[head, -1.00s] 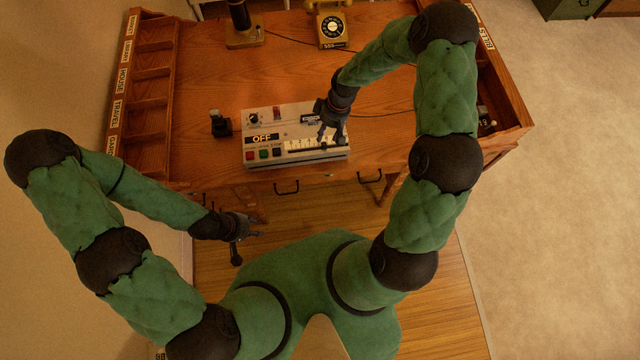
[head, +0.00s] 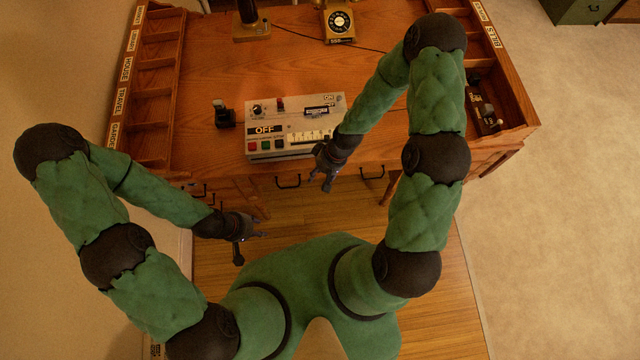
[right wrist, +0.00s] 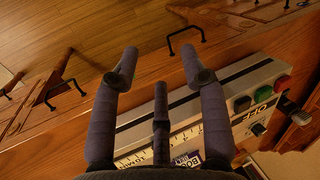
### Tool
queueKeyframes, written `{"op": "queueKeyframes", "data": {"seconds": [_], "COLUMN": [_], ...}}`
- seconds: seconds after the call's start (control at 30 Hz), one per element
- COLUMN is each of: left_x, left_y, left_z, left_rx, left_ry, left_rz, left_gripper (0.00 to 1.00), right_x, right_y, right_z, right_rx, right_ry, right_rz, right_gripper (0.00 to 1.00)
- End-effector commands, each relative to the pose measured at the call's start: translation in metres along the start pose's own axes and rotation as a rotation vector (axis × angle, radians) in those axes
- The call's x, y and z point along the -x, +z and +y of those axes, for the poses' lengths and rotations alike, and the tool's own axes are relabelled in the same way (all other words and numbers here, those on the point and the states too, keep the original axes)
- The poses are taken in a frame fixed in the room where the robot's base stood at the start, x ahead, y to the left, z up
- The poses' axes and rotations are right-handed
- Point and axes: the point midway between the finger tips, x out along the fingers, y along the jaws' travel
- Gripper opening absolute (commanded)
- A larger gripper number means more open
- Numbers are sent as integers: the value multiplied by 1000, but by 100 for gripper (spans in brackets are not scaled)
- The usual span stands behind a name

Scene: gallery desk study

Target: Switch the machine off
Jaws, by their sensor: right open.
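The machine (head: 318,118) is a pale box at the front of the wooden desk. My right gripper (head: 322,184) is open and empty, just in front of the desk edge, apart from the machine's front right. In the right wrist view its spread fingers (right wrist: 160,58) partly cover the machine (right wrist: 212,96). My left gripper (head: 256,230) is low at the left, away from the desk; its finger opening is unclear.
A dark stamp-like object (head: 223,116) stands left of the machine. Labelled compartments line the desk's sides. The desk top (head: 215,75) behind the machine is mostly clear.

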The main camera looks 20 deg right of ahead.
Motion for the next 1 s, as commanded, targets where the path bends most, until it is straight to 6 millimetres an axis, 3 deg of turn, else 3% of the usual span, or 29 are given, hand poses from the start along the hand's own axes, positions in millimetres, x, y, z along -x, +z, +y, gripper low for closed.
{"op": "queueKeyframes", "data": {"seconds": [0.2, 0.7, 0.87, 1.0], "left_x": [-7, -11, -36, -69], "left_y": [0, 0, -1, -2], "left_z": [-3, -4, -13, -24], "left_rx": [0, 0, 0, 0], "left_ry": [0, 0, 0, 0], "left_rz": [0, 0, 0, 0], "left_gripper": [40, 40, 40, 40], "right_x": [-14, -20, -49, -88], "right_y": [12, 17, 29, 48], "right_z": [-4, -5, -4, -4], "right_rx": [-39, -51, -80, -126], "right_ry": [-7, -10, -15, -18], "right_rz": [2, 2, 2, 5], "right_gripper": [45, 45, 45, 45]}}
